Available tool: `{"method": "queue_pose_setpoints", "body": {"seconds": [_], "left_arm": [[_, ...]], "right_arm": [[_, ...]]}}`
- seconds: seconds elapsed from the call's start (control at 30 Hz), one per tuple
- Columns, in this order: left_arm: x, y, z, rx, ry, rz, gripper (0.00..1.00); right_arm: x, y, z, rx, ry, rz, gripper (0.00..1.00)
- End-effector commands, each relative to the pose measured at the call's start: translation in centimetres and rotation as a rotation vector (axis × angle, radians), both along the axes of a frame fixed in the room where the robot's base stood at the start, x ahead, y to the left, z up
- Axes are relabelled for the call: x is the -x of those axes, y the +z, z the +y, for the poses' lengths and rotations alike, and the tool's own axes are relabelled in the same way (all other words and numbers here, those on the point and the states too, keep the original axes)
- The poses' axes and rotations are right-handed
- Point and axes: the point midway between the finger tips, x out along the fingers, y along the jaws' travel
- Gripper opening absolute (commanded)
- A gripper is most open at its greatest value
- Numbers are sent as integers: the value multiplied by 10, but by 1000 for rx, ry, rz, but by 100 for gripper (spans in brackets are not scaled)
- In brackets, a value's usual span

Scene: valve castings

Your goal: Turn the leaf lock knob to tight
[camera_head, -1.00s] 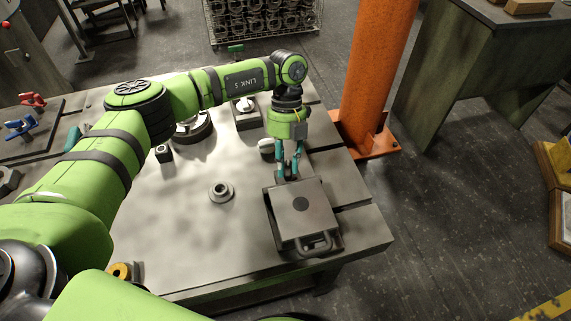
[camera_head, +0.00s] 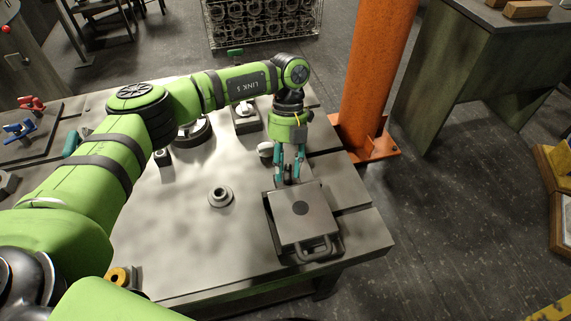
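A square grey metal leaf (camera_head: 318,224) with a dark round spot and a loop handle at its near edge lies over a dark base at the table's front right. My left gripper (camera_head: 288,178) points down at the leaf's far edge. Its teal fingers stand apart, with a gap between them. A small dark shape shows low between the fingertips; it may be the lock knob, but the fingers partly hide it. I cannot tell whether they touch it, nor how the knob is turned. My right gripper is out of view.
An orange column (camera_head: 372,80) stands close behind the table's right side. The table's middle is mostly clear.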

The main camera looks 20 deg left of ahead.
Motion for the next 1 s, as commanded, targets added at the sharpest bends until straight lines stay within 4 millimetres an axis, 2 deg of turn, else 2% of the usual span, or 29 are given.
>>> {"method": "queue_pose_setpoints", "body": {"seconds": [0.17,0.6,0.8,1.0], "left_arm": [[-5,11,1,0,2,-2,38],[-37,92,8,0,0,-3,38],[-44,109,10,1,0,0,38],[-45,111,10,1,-1,1,38]], "right_arm": [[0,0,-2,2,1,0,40],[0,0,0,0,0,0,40],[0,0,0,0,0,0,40],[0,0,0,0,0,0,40]]}}
